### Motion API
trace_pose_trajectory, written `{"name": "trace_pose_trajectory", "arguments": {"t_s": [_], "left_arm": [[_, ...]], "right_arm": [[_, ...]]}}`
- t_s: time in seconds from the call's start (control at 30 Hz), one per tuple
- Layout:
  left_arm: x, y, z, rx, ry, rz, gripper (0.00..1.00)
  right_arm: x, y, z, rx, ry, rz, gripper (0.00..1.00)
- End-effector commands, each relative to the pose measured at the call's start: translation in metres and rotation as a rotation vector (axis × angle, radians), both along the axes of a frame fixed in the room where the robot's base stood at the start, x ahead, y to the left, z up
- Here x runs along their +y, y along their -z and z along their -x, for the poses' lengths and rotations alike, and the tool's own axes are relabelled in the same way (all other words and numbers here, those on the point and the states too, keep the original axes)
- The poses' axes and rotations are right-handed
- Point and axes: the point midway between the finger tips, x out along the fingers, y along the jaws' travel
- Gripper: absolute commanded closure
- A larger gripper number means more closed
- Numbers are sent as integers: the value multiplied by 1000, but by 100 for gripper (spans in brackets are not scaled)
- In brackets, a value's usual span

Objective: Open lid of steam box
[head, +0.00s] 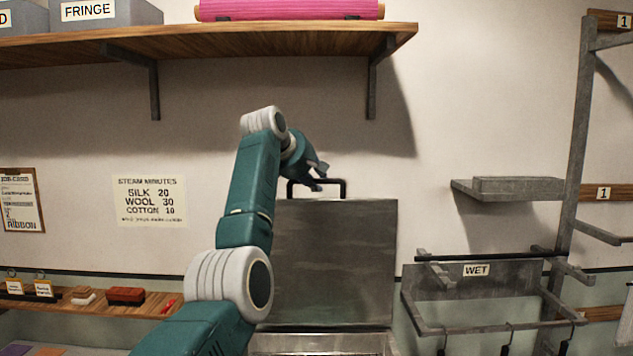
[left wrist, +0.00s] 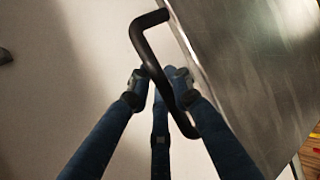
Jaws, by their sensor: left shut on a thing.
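The steam box (head: 320,344) shows at the bottom of the head view, a metal box cut off by the frame edge. Its grey metal lid (head: 345,262) stands raised and nearly upright at the back, close to the wall. The black handle (head: 344,188) is at the lid's top edge. My left gripper (head: 318,182) is shut on this handle. In the left wrist view its dark blue fingers close around the handle (left wrist: 148,50), beside the lid (left wrist: 250,60). The inside of the box is mostly out of frame. My right gripper is not in view.
A wooden shelf (head: 250,48) with a pink roll (head: 290,10) hangs above the arm. A grey rack marked WET (head: 430,290) stands close on the right. A low wooden shelf (head: 65,307) with small items is at left. The wall above the lid is clear.

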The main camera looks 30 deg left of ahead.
Motion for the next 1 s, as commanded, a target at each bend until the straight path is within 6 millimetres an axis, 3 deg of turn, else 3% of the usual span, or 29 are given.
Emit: {"name": "trace_pose_trajectory", "arguments": {"t_s": [0.37, 0.4, 0.5, 0.83, 1.0], "left_arm": [[-2, 7, 0, 16, 3, 2, 100], [-2, 7, 0, 16, 3, 2, 77], [-2, 6, 0, 15, 4, 2, 62], [-1, 2, 2, 8, 2, 1, 62], [-2, -9, 16, 3, 0, -1, 62]], "right_arm": [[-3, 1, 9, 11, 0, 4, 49], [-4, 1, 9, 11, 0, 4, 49], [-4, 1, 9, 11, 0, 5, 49], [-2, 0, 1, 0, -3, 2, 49], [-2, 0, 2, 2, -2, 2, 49]]}}
